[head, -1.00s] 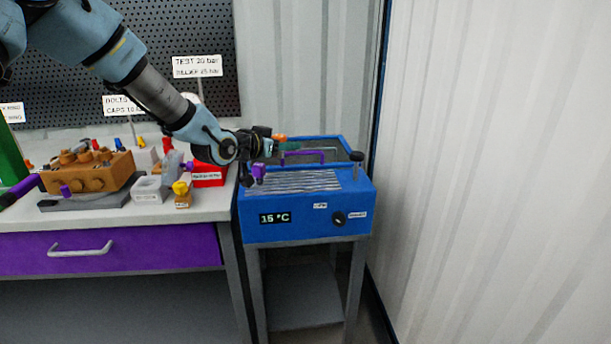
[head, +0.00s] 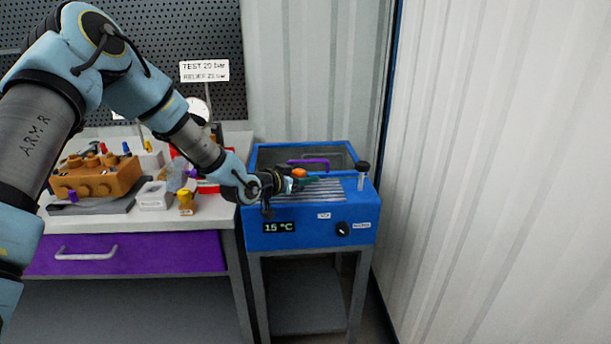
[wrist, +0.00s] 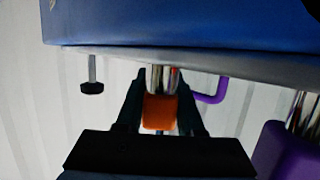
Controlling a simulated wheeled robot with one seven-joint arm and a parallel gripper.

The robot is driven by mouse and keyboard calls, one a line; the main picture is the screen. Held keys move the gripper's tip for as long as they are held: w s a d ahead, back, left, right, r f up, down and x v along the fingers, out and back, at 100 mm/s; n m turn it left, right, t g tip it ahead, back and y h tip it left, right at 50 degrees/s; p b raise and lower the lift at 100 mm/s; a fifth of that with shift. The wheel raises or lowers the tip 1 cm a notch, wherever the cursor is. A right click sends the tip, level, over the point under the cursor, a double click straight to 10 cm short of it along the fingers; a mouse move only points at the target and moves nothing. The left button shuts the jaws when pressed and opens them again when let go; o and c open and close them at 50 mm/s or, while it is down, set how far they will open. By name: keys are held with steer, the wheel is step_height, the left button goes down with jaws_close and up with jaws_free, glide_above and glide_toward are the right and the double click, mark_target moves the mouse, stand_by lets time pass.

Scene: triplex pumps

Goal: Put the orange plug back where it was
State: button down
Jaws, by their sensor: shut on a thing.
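The orange plug (head: 299,173) is over the slatted top of the blue box marked 15 °C (head: 310,232). In the wrist view the orange plug (wrist: 160,112) sits between the two dark fingers of my gripper (wrist: 160,95), which is shut on it. A shiny metal shank runs from the plug toward the grey edge of the box. I cannot tell whether the shank is in a hole or only in front of the edge. In the head view my gripper (head: 293,184) comes in from the left and partly hides the box top.
A purple handle (head: 310,163) and a black-knobbed pin (head: 362,167) stand on the box. A purple block (wrist: 286,150) is close beside my gripper. The bench at left holds an orange-brown pump block (head: 97,177) and a yellow plug (head: 186,196). A ribbed wall is at right.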

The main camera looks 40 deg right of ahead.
steer(key=shift+f, duration=0.15)
steer(key=c, duration=0.5)
jaws_free()
steer(key=shift+r, duration=0.2)
steer(key=b+v, duration=0.3)
steer(key=v, duration=0.9)
